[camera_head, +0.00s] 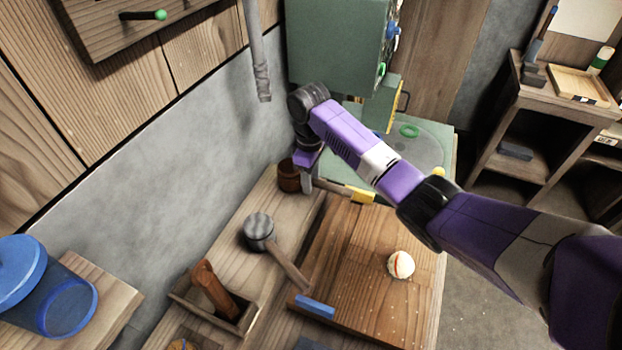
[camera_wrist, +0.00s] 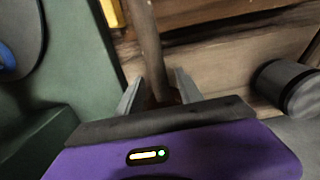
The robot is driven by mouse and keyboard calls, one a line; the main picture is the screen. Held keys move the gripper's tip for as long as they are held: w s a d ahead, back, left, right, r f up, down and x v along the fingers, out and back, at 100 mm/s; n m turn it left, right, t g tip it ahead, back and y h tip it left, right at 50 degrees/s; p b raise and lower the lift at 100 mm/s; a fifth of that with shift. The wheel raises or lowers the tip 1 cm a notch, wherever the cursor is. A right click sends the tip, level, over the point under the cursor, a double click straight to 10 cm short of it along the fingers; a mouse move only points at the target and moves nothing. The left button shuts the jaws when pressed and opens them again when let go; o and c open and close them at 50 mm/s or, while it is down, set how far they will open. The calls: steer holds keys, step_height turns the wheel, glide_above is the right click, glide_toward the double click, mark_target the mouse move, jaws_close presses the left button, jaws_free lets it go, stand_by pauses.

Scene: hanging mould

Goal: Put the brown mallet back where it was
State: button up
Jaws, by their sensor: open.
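The brown mallet lies on the wooden bench, its dark brown head (camera_head: 289,176) near the wall and its handle (camera_head: 332,187) pointing right towards a yellow block. My gripper (camera_head: 308,184) is low over the mallet, just right of its head. In the wrist view, the mallet's handle (camera_wrist: 149,45) runs up from between the two fingers of my gripper (camera_wrist: 158,92). The fingers are open, one on each side of the handle. Most of the head is hidden in the wrist view.
A grey mallet (camera_head: 260,228) lies nearby, its handle towards a blue block (camera_head: 315,307). The yellow block (camera_head: 362,196) is at the wooden board's (camera_head: 350,290) far edge. A white ball (camera_head: 400,264) sits on the board. A green machine (camera_head: 335,45) stands behind.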

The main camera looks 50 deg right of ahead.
step_height(320, 180, up, 12)
steer(key=p, duration=0.1)
steer(key=shift+w+p, duration=0.15)
steer(key=shift+p, duration=0.25)
steer(key=shift+f, duration=0.1)
